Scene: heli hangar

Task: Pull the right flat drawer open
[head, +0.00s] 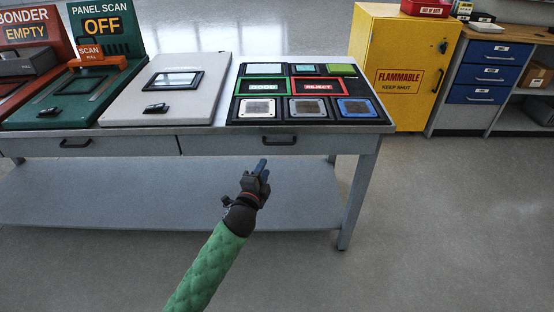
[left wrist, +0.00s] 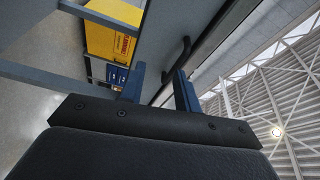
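The right flat drawer (head: 220,145) is in the front of the grey workbench, and its front looks flush with the bench. Its dark bar handle (head: 280,141) shows near the bench's right end. The handle also shows in the left wrist view (left wrist: 178,58), ahead of the fingers. My left gripper (head: 262,164) is in front of the drawer, a little below and left of the handle. In the left wrist view its two blue fingers (left wrist: 160,72) are spread apart with nothing between them. It looks apart from the handle. My right gripper is not in view.
The left flat drawer (head: 90,146) looks shut. On the benchtop are a black sorting board (head: 305,122), a grey panel unit (head: 190,105) and a green panel scan case (head: 60,112). A yellow flammable cabinet (head: 400,60) stands behind right. Floor in front and to the right is clear.

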